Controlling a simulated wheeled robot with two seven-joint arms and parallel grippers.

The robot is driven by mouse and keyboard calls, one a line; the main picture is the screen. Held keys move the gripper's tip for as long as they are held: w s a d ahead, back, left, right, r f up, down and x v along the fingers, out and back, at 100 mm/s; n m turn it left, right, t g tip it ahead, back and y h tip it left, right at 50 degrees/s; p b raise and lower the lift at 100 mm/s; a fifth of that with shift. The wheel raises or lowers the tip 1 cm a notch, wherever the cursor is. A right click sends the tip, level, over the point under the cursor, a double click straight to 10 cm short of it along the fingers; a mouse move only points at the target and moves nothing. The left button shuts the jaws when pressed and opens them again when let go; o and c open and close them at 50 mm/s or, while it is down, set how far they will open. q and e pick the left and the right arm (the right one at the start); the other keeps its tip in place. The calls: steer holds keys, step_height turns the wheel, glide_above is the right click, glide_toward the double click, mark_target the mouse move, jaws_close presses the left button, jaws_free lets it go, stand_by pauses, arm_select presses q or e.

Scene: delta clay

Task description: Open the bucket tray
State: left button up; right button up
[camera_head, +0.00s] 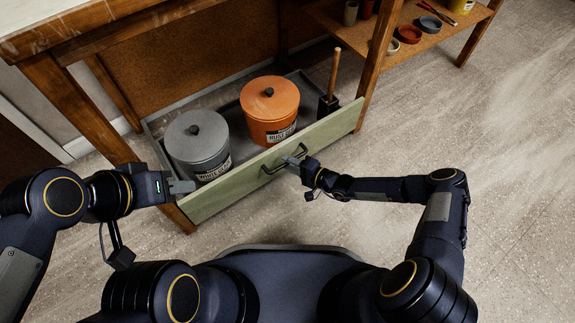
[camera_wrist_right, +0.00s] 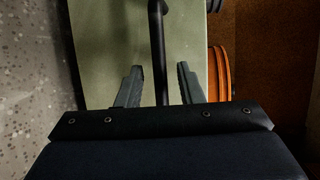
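The bucket tray (camera_head: 240,190) is a grey tray with a pale green front panel and a dark bar handle, under the workbench. It stands pulled out, with a grey lidded bucket (camera_head: 197,145) and an orange lidded bucket (camera_head: 269,108) in it. My right gripper (camera_head: 297,158) is at the handle. In the right wrist view its two fingers (camera_wrist_right: 157,85) stand apart on either side of the dark handle bar (camera_wrist_right: 158,50), with gaps visible. My left gripper (camera_head: 182,187) is by the left end of the front panel; its finger gap cannot be made out.
A brush with a wooden handle (camera_head: 334,75) stands in a black holder at the tray's right end. A wooden table leg (camera_head: 80,110) rises near my left arm. A low shelf (camera_head: 425,45) holds small dishes and pots. The floor (camera_head: 480,150) at right is clear.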

steer(key=shift+w+a, duration=0.3)
steer(key=shift+a, duration=0.15)
steer(key=shift+c, duration=0.3)
jaws_close()
